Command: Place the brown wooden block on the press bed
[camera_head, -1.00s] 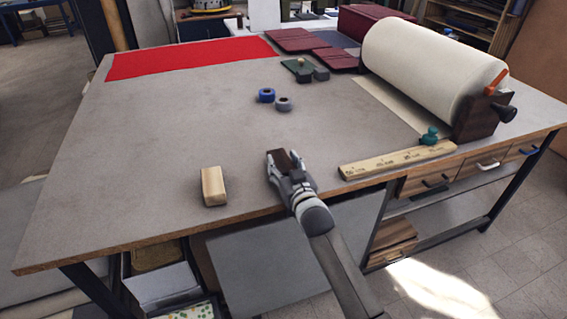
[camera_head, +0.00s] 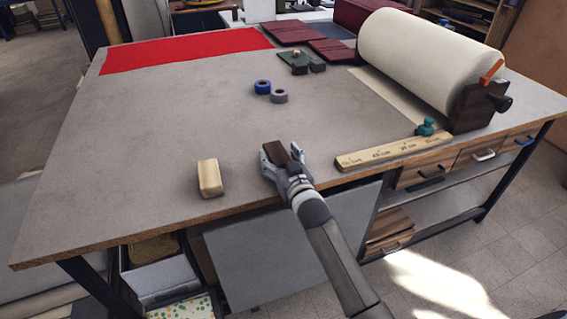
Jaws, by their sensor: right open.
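The brown wooden block (camera_head: 276,153) is dark and lies near the table's front edge, at the fingers of my right gripper (camera_head: 281,157). The gripper is open, with its fingers around the block's near end. I cannot tell whether they touch it. A small green piece (camera_head: 294,57) with a pale knob and dark grey blocks stands toward the back of the table. I cannot tell whether this is the press bed. My left gripper is not in view.
A pale wooden block (camera_head: 209,178) lies left of my right gripper. A wooden ruler (camera_head: 380,153) with a teal piece (camera_head: 426,127) lies to the right. Tape rolls (camera_head: 263,87), red cloth (camera_head: 185,48) and a large cream roll (camera_head: 425,58) lie farther back. The table's left middle is clear.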

